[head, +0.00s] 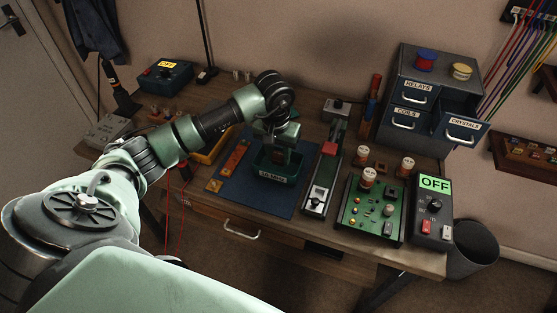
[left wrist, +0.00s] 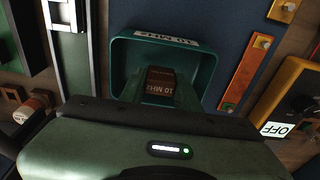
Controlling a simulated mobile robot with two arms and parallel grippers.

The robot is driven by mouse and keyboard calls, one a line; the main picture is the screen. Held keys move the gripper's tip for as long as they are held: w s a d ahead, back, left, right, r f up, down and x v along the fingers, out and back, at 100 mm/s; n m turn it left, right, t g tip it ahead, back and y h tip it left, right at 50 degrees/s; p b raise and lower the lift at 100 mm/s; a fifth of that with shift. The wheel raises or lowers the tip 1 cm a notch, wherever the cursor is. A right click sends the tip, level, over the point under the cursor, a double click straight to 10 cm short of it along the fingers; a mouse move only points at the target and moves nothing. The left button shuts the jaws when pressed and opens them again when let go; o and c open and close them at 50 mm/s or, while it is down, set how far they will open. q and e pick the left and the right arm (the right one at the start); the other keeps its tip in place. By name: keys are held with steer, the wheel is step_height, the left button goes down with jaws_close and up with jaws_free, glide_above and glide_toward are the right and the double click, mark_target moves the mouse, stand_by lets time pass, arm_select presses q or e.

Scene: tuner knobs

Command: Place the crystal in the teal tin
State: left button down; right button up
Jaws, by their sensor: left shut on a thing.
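The teal tin (head: 262,168), an open box with a 10 MHz label, sits on the blue mat (head: 240,188). In the left wrist view the tin (left wrist: 206,62) lies beneath my fingers. My left gripper (head: 279,155) points down over the tin, its fingertips at or within the opening. It is shut on the crystal (left wrist: 160,82), a small dark brown block marked 10 MHz. In the left wrist view the crystal appears inside the tin's outline; I cannot tell whether it touches the floor. My right gripper is not in view.
A dark drawer cabinet (head: 394,68) stands at the back right, its crystals drawer (head: 460,132) pulled out. A slide device (head: 322,182), a green circuit board (head: 372,216) and an OFF meter (head: 432,212) stand right of the mat. An orange strip (head: 233,160) lies left of the tin.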

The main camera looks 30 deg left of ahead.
mark_target(278, 164)
arm_select(q)
step_height(278, 164, down, 3)
steer(key=shift+f, duration=0.25)
steer(key=c, duration=1)
jaws_free()
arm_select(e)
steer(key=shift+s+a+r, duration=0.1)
arm_select(q)
steer(key=shift+r, duration=0.2)
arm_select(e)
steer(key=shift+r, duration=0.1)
